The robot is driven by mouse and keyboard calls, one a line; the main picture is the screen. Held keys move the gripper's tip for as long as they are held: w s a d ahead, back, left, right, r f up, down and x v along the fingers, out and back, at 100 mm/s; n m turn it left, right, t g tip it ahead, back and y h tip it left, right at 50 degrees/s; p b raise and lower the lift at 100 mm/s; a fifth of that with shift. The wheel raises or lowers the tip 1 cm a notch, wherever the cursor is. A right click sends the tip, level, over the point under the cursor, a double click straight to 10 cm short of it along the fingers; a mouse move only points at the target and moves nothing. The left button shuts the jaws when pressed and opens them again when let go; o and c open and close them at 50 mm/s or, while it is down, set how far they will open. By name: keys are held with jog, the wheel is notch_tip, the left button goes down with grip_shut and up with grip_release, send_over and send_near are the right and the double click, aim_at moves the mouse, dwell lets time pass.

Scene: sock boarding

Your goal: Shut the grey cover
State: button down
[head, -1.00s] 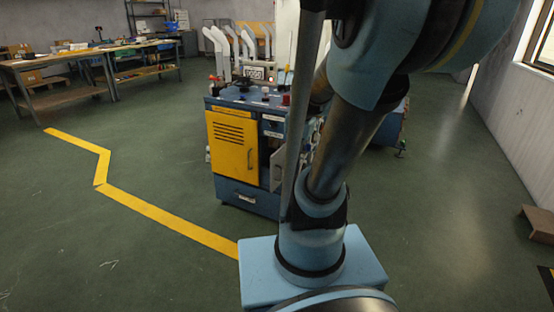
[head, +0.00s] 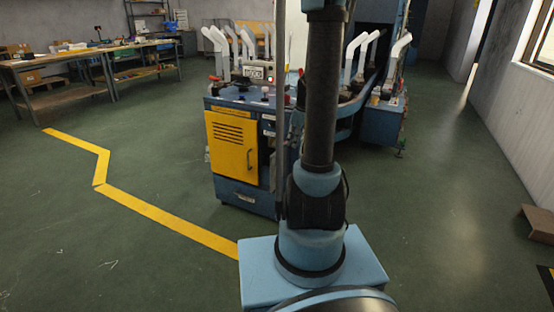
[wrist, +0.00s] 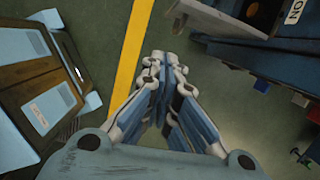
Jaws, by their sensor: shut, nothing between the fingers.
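The grey cover (head: 273,170) is on the front of the blue machine, just right of the yellow door. In the head view only a narrow strip of it shows beside my arm. In the wrist view a grey panel (wrist: 222,18), which looks like this cover, juts out from the machine at the top right beside a dark opening, so it appears open. My gripper (wrist: 165,58) is shut and empty, over the floor to the lower left of the panel and apart from it. My gripper is not visible in the head view.
The blue machine (head: 240,197) has a yellow door (head: 231,146) and several white curved boards (head: 356,45) on top. Workbenches (head: 60,63) stand at the back left. A yellow floor line (head: 170,222) crosses the left side. The floor to the right is mostly clear.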

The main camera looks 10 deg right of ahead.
jog(key=w+a+f, duration=0.2)
jog(key=f, duration=0.3)
jog(key=w+a+f+m, duration=0.1)
jog(key=w+a+f, duration=0.1)
jog(key=f, duration=0.3)
jog(key=shift+w+a+f, duration=0.3)
jog(key=shift+w+f, duration=0.05)
jog(key=shift+w, duration=0.25)
dwell(0.5)
